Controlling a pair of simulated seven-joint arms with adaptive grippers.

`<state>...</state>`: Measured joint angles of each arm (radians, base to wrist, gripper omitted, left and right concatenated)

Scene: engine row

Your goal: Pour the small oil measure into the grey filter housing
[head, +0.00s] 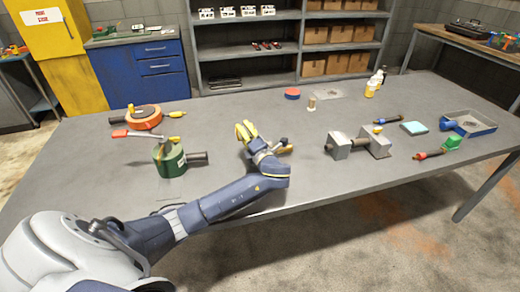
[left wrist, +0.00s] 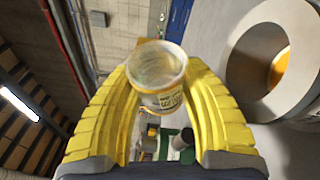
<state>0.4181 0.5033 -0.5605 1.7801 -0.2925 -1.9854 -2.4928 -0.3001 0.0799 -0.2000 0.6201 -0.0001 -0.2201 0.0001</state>
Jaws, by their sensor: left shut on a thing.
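My left gripper (head: 245,131) is near the middle of the table in the head view. In the left wrist view its yellow fingers (left wrist: 158,88) are shut around the small oil measure (left wrist: 162,101), a translucent cup with a yellowish label. The wrist view is rolled sideways, and the cup appears tipped well over. A pale grey round housing (left wrist: 246,62) stands close by at the upper right, its opening showing amber inside; it looks like the filter housing. In the head view my arm seems to hide that housing, and I cannot make out the measure. My right gripper is not in view.
A green canister-like housing (head: 170,163) and an orange one (head: 146,120) stand left of my arm. Grey blocks (head: 338,146) are to the right, with a blue tray (head: 468,126) beyond. The table (head: 75,165) is clear at the left.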

